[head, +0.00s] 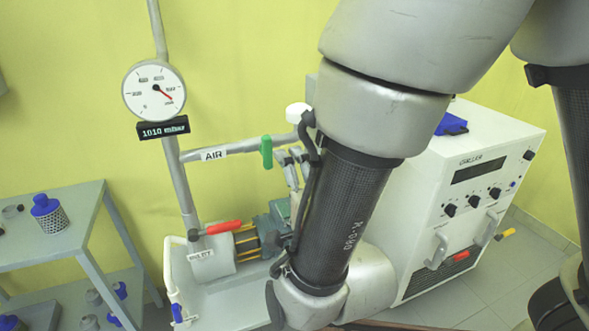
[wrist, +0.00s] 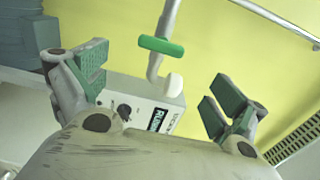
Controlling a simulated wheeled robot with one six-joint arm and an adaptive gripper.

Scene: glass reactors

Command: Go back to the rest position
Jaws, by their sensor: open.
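My gripper is open and empty in the wrist view (wrist: 158,92), with its green-padded fingers spread wide apart. Between and beyond the fingers are a green valve handle (wrist: 161,46) on a grey pipe and a white box with a dark knob (wrist: 145,97), both apart from the fingers. In the head view my arm crosses the middle of the picture. Part of my gripper (head: 285,205) shows behind the forearm, left of it; most of it is hidden. The green handle (head: 266,152) sits on the pipe marked AIR, close to my gripper in the picture.
A round gauge (head: 154,91) with a dark display reading about 1010 is on the upright pipe. A red handle (head: 224,227) is below. A white chiller (head: 470,200) stands at right. A grey shelf (head: 75,195) with blue-capped containers is at left. Floor shows at far right.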

